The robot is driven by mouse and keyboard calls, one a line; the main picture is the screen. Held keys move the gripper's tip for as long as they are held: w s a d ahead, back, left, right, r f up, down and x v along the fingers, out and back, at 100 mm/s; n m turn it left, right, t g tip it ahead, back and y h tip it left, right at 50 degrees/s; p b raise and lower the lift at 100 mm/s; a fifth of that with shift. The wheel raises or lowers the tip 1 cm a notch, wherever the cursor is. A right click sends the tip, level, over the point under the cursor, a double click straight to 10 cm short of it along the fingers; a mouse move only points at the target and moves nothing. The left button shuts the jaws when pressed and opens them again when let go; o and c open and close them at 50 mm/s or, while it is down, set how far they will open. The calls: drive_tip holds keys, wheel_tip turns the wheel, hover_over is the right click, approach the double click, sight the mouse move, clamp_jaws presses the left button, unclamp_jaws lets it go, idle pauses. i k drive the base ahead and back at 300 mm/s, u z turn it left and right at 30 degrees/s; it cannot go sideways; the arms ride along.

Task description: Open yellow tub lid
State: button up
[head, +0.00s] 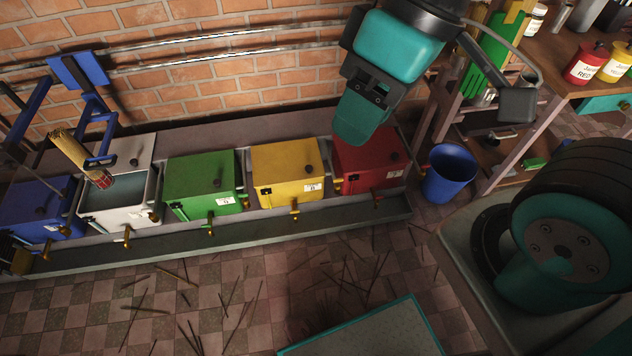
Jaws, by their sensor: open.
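The yellow tub (275,194) stands in the row along the brick wall, between the green tub and the red tub. Its yellow lid (280,158) lies flat and closed, with a dark knob (309,169) near its right side. My gripper (358,125) is in front of the red tub's lid in the picture, up and to the right of the yellow lid. It is open and holds nothing that I can see. One finger largely hides the other.
The green tub (200,184) and red tub (365,170) are closed. The white tub (142,207) is open, with a stick bundle (72,150) above it. A blue bucket (449,180) and wooden shelf stand right. Sticks litter the floor.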

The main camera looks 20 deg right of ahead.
sight(299, 159)
drive_tip(key=z, duration=0.45)
drive_tip(key=i, duration=1.1)
drive_tip(key=u, duration=0.1)
